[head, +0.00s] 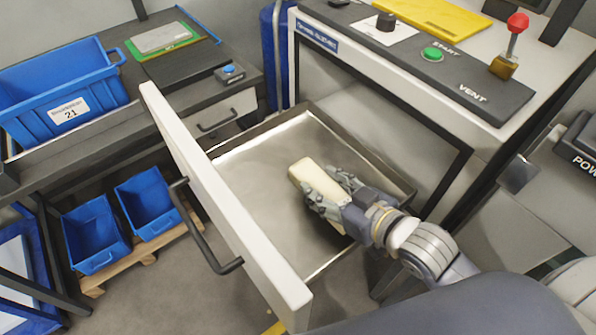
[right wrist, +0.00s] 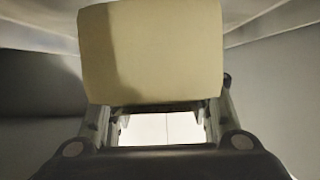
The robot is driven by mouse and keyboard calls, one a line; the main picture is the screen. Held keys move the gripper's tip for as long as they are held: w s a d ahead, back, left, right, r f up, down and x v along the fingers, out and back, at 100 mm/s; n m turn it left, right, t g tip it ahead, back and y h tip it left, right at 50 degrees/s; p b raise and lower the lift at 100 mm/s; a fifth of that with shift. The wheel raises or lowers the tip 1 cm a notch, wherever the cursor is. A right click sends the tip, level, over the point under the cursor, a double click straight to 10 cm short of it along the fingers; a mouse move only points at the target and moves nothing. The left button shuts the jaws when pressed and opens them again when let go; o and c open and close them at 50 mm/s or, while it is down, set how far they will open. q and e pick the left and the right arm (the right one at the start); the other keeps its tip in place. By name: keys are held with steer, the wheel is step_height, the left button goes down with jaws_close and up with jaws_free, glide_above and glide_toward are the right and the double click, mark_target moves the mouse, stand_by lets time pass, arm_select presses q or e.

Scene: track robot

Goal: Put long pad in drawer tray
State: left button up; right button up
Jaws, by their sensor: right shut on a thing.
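The long pad (head: 304,172) is a cream block between the fingers of my right gripper (head: 330,187). The gripper is shut on it. In the right wrist view the pad (right wrist: 152,52) fills the upper middle, between the two fingers (right wrist: 158,112). The drawer tray (head: 252,172) is pulled open, with a grey metal floor and a pale front panel with a dark handle. In the head view the pad and gripper are over the inside of the tray; whether the pad touches the floor I cannot tell. My left gripper is not in view.
The drawer front (head: 225,205) stands up on the left side of the tray. A console (head: 430,70) with a green button and a red-knobbed lever is above right. A blue bin (head: 62,88) sits on the left bench, and smaller blue bins (head: 93,235) are below.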

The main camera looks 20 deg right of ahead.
steer(key=w, duration=0.5)
steer(key=w+a+f+p, duration=0.1)
steer(key=w, duration=0.4)
steer(key=w+a, duration=0.1)
steer(key=w, duration=0.4)
steer(key=shift+w+f, duration=0.15)
steer(key=shift+f, duration=0.05)
steer(key=shift+w+f, duration=0.1)
steer(key=shift+f, duration=0.05)
steer(key=shift+d+f, duration=0.1)
steer(key=shift+f, duration=1.55)
steer(key=o, duration=1.1)
steer(key=shift+f, duration=0.15)
steer(key=shift+c, duration=0.2)
